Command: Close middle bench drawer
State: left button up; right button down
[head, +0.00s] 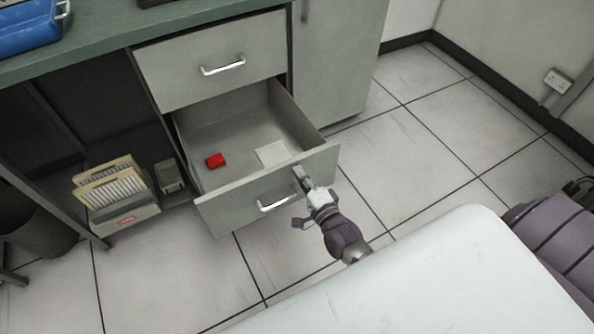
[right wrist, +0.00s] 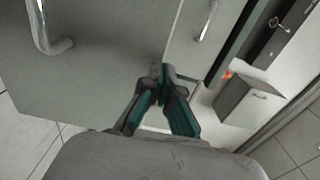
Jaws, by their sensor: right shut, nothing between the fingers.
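The middle bench drawer (head: 318,162) is pulled out from the grey cabinet under the bench. A red object (head: 215,160) and a pale card or paper (head: 272,153) lie inside it. Its silver handle (head: 277,203) is on the front face. My right gripper (head: 300,175) is at the drawer front, to the right of the handle. In the right wrist view, its fingertips (right wrist: 162,70) are together, with nothing between them, close to the grey drawer front (right wrist: 110,75); whether they touch it I cannot tell. The handle (right wrist: 50,30) shows at upper left there. My left gripper is not in view.
The upper drawer (head: 212,62) is shut above the open one. A box of cards (head: 120,215) and a dark bin (head: 40,228) stand to the left. A blue tray (head: 28,32) sits on the green benchtop (head: 100,50). Tiled floor to the right is clear.

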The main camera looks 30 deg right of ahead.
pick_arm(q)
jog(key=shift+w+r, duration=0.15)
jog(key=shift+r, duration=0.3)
pick_arm(e)
jog(key=shift+w, duration=0.85)
jog(key=shift+w, duration=0.1)
